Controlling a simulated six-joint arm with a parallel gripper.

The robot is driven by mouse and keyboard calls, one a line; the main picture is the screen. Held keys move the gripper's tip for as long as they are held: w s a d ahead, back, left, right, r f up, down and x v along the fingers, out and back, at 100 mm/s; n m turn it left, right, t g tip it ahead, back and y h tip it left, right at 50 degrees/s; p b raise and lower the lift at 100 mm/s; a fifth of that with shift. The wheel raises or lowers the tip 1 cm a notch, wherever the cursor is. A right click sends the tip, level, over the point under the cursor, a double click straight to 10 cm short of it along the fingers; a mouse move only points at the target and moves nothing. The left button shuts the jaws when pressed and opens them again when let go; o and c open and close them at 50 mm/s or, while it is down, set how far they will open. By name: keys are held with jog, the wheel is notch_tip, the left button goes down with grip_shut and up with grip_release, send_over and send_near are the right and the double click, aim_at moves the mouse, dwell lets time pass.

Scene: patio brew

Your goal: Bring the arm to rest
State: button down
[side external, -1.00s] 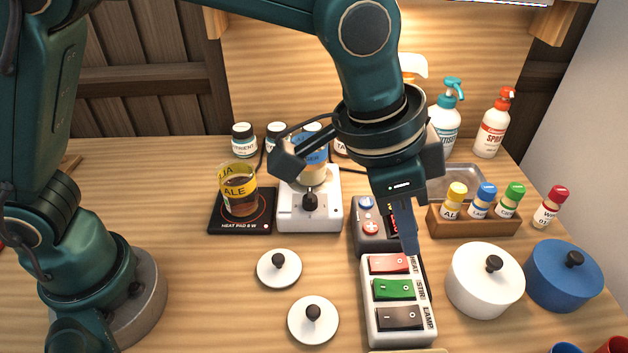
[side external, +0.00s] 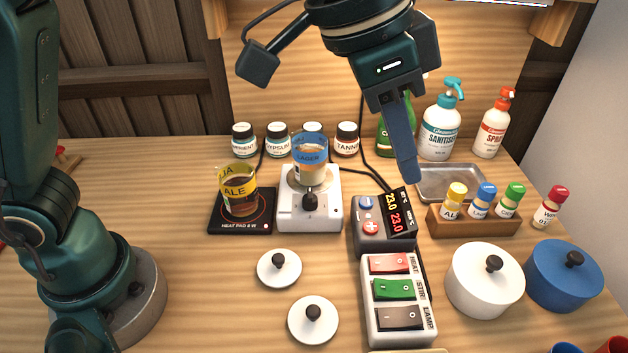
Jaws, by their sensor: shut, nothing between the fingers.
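My gripper (side external: 406,172) is in the upper middle of the side external view, pointing down. Its fingers are shut with nothing between them. It hangs in the air, with its tip showing just above the temperature controller (side external: 372,238) in the picture.
A beaker marked ALE (side external: 240,198) stands on the heat pad (side external: 226,226); one marked LAGER (side external: 311,160) stands on the white stirrer (side external: 290,215).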

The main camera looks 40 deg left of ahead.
jog(key=s+a+r+n+t+y, duration=0.1)
jog(key=s+a+r+n, duration=0.1)
jog(key=a, duration=0.5)
jog(key=s+a+r+n+t, duration=0.1)
jog(key=s+a+n, duration=0.2)
jog(key=a, duration=0.5)
jog(key=s+a+f+n+y, duration=0.2)
jog(key=s+a+f+n, duration=0.1)
jog(key=s+a+f, duration=0.2)
notch_tip(320, 180, down, 4)
jog(key=shift+s+r, duration=0.1)
jog(key=shift+s, duration=1.05)
jog(key=shift+a, duration=0.1)
